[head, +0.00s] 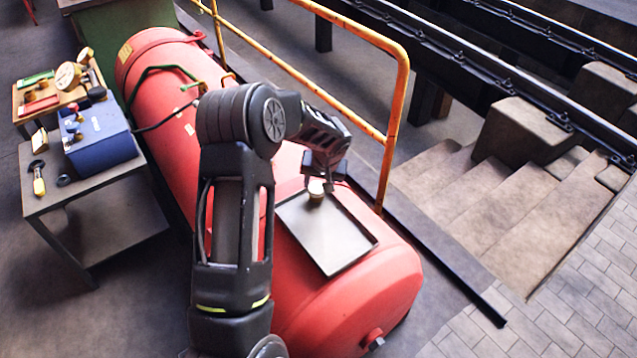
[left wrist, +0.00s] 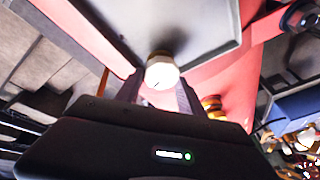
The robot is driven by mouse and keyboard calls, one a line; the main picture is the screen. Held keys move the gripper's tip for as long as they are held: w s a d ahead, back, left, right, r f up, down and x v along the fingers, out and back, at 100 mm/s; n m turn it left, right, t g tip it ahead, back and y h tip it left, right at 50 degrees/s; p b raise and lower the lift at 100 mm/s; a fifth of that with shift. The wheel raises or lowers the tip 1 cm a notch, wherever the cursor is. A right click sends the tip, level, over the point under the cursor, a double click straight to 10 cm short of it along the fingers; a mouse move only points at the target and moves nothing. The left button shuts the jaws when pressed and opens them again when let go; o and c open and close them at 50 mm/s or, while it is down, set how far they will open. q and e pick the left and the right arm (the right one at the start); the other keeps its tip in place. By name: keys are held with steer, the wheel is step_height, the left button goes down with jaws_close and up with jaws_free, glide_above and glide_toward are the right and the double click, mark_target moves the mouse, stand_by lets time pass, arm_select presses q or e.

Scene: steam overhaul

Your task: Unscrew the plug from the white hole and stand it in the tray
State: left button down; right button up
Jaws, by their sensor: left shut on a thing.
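My left gripper (head: 323,180) points down over the far end of the dark, shallow tray (head: 336,262), which lies on top of the red tank. It is shut on the plug (head: 316,193), which has a pale top and a brass-coloured lower part. In the left wrist view the plug (left wrist: 162,70) shows as a pale round head between the fingertips, at the edge of the tray (left wrist: 130,18). I cannot tell whether the plug touches the tray floor. The white hole is not visible; my arm covers part of the tank. My right gripper is not in view.
The red tank (head: 390,290) runs under the tray. A yellow railing (head: 398,110) stands close beyond the gripper. A side table (head: 95,182) at left carries a blue box (head: 100,140) and several small parts. A brass fitting (left wrist: 213,107) shows beside the gripper. Stone steps descend at right.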

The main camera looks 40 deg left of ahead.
arm_select(q)
steer(key=c, duration=0.6)
jaws_free()
steer(key=shift+c, duration=0.2)
steer(key=shift+c, duration=1)
steer(key=shift+r, duration=0.1)
steer(key=shift+r+p, duration=1.6)
steer(key=shift+r, duration=1.85)
